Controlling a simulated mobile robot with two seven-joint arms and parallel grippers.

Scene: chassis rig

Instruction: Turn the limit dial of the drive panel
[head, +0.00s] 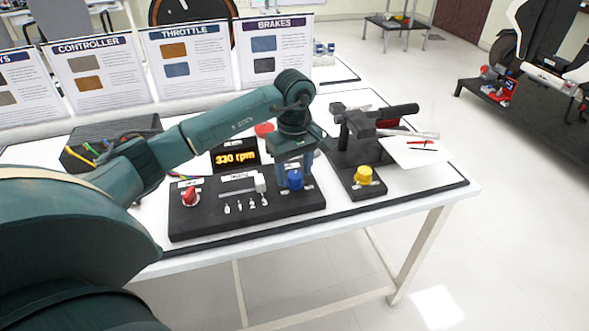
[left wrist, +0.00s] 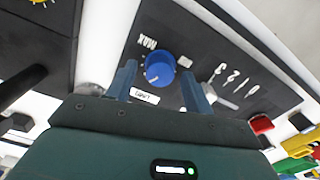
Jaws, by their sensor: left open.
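The drive panel (head: 222,225) is a black slab near the front edge of the white table. Its limit dial (head: 295,181) is a blue round knob at the panel's right end. In the left wrist view the dial (left wrist: 159,68) has a pale pointer mark, with a "LIMIT" label and a "MAX" mark beside it. My left gripper (head: 291,168) is above the dial, pointing down. Its open fingers (left wrist: 159,76) stand on either side of the dial in the left wrist view; I see no clear contact. My right gripper is out of view.
The panel also bears a red knob (head: 190,197) and a slider with a white handle (head: 260,183). A display (head: 236,156) behind reads 330 rpm. A black fixture with a yellow knob (head: 363,175) stands close on the right. Upright cards line the back.

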